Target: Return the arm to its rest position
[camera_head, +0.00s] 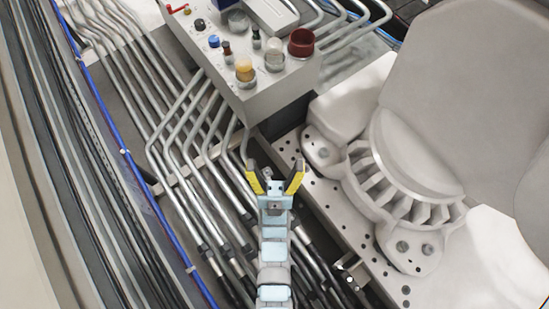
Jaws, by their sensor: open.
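My gripper (274,172) shows in the head view, low and near the middle. Its two yellow and black fingers are spread apart, with nothing between them. My light blue and grey arm runs straight from the bottom edge of the view up to the gripper. The fingers point up the picture, towards the grey box. In the picture they lie below the box, over the area of pipes and dark gaps. How high the gripper is above these cannot be told.
A grey control box (250,85) with coloured knobs stands above the gripper. Bent metal pipes (185,150) run to the left. A blue cable (130,160) lies further left. A large grey finned machine part (405,180) sits on a perforated plate (345,220) at right.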

